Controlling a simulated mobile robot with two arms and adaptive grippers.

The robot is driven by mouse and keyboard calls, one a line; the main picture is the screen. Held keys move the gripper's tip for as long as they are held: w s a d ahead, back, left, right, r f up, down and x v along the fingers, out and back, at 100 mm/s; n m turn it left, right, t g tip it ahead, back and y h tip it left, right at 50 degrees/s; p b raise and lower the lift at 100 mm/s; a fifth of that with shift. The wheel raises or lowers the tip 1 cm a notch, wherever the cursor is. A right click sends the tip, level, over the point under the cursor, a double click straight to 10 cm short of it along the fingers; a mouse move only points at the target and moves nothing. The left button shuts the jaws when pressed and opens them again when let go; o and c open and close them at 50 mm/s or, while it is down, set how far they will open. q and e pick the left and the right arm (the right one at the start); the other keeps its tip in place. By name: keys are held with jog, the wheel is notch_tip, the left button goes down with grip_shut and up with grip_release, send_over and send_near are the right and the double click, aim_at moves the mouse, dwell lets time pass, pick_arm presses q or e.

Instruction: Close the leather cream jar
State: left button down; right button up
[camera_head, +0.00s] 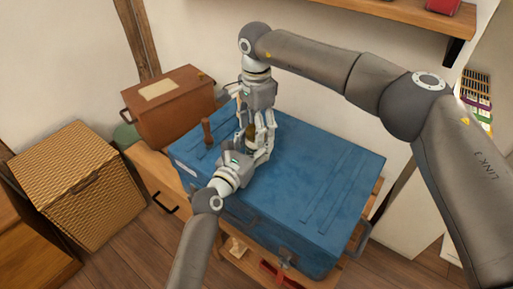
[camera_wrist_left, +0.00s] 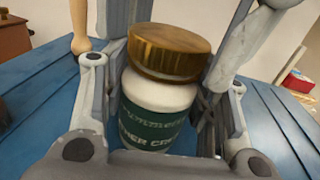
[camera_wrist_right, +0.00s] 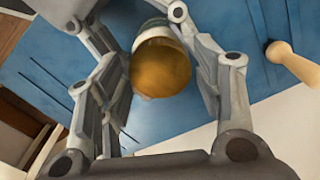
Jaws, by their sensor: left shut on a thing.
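The leather cream jar (camera_wrist_left: 155,110) is white with a green label and stands between the fingers of my left gripper (camera_head: 250,150), which is shut on it. Its brown-gold lid (camera_wrist_left: 170,50) sits over the mouth and looks slightly tilted against the jar in the left wrist view. The lid's round top also shows in the right wrist view (camera_wrist_right: 160,66). My right gripper (camera_head: 257,122) points down from above, with its fingers on both sides of the lid. They look open, with narrow gaps beside it. The thread is hidden under the lid.
The jar is over a blue trunk (camera_head: 320,170). A wooden-handled tool (camera_head: 207,132) stands on the trunk to the left. A brown leather box (camera_head: 170,108) is behind at left, and a wicker box (camera_head: 75,180) further left. The trunk's right side is clear.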

jog(key=c, duration=0.7)
jog(key=o, duration=1.1)
jog(key=shift+c, duration=0.2)
jog(key=shift+r, duration=2.25)
jog(key=shift+r, duration=0.1)
jog(key=shift+c, duration=0.2)
notch_tip(320, 180, up, 3)
jog(key=shift+r, duration=0.2)
jog(key=shift+f, duration=0.15)
